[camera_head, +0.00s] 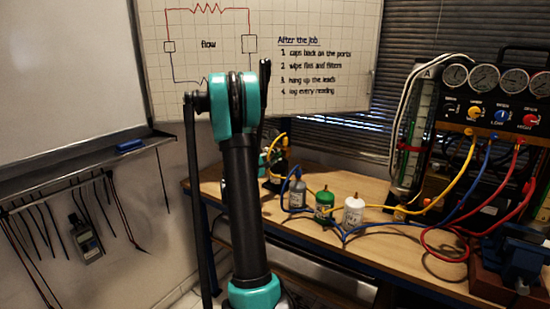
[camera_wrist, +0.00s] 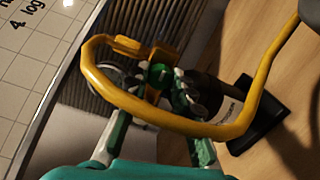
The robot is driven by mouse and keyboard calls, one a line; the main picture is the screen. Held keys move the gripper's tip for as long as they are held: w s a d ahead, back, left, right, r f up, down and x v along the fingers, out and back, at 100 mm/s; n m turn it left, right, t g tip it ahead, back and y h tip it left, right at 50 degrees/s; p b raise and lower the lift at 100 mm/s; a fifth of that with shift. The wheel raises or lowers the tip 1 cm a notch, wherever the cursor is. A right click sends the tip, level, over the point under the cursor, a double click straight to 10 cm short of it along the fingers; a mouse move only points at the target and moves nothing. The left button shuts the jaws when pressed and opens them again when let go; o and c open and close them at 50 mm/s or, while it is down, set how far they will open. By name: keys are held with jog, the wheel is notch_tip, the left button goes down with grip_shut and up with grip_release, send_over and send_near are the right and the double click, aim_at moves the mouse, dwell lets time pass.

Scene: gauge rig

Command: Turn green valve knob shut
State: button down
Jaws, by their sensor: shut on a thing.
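The green valve knob (camera_wrist: 160,76) shows in the wrist view between the fingertips of my gripper (camera_wrist: 157,83). The fingers are closed on it from both sides. Parts of the knob are hidden by the fingers and by a yellow hose (camera_wrist: 135,112) looping in front. A dark cylinder with a white label (camera_wrist: 228,108) stands just right of the knob on a black base (camera_wrist: 265,118). In the head view, my arm hides most of my gripper and the knob; the dark cylinder (camera_head: 279,165) shows at the left end of the bench.
The wooden bench (camera_head: 395,243) carries a grey bottle (camera_head: 297,194), a green bottle (camera_head: 324,206) and a white bottle (camera_head: 353,212). Yellow, blue and red hoses run to the gauge panel (camera_head: 500,112) at right. A blue vise (camera_head: 520,262) stands at the front right. A whiteboard (camera_head: 330,20) hangs behind.

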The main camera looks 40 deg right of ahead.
dwell(0.4)
jog(key=c, duration=1.3)
grip_release()
jog(key=v, duration=1.2)
